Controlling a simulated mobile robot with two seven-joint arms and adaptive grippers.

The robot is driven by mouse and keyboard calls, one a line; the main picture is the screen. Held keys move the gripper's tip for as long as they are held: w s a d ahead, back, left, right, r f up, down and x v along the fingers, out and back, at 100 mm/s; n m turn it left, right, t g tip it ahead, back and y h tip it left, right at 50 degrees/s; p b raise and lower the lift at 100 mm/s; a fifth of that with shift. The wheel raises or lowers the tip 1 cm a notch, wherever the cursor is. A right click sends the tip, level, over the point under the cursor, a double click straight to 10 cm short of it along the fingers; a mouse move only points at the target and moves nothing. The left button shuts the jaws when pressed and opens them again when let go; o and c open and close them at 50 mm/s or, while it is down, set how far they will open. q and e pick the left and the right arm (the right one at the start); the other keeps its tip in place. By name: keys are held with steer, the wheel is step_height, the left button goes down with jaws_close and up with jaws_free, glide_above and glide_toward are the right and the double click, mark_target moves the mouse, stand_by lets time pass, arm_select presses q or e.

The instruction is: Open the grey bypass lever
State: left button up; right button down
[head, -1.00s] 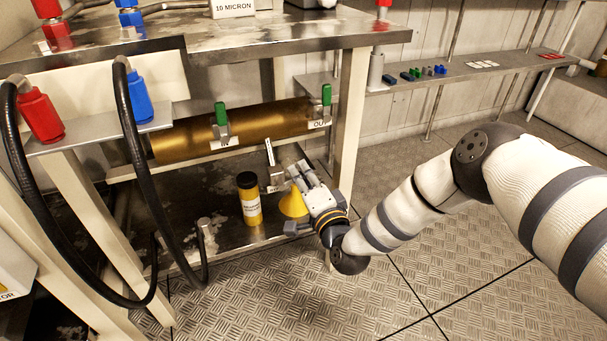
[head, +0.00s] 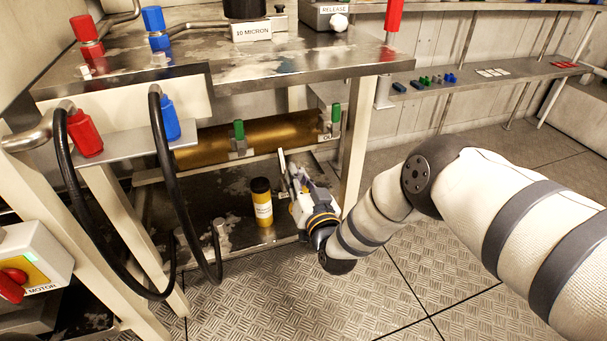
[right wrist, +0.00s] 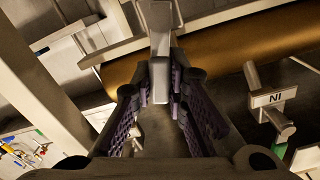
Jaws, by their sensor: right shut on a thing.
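The grey bypass lever (head: 282,161) stands nearly upright, its top leaning slightly left, in front of the brass cylinder under the bench. My right gripper (head: 292,174) is at the lever and hides its lower part and valve body. In the right wrist view the lever (right wrist: 160,82) lies between the two dark finger pads of my right gripper (right wrist: 161,92), which is shut on it. My left gripper is not in view.
The brass cylinder (head: 270,133) carries green-handled valves (head: 239,130) (head: 336,113). A yellow bottle (head: 263,208) with a black cap stands left of my gripper. Black hoses (head: 166,200) hang further left. A bench leg (head: 355,140) stands close on the right. Patterned floor is clear in front.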

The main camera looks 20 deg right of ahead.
steer(key=shift+s+a+r+n+p, duration=0.15)
steer(key=shift+a+n, duration=0.25)
steer(key=shift+n, duration=0.4)
steer(key=shift+w+a+f+n+p, duration=0.1)
steer(key=shift+a+n+p, duration=0.2)
steer(key=shift+n, duration=0.5)
steer(key=c, duration=1.6)
jaws_free()
steer(key=shift+o, duration=0.2)
steer(key=s, duration=1.2)
steer(key=shift+d, duration=0.15)
steer(key=shift+s, duration=0.1)
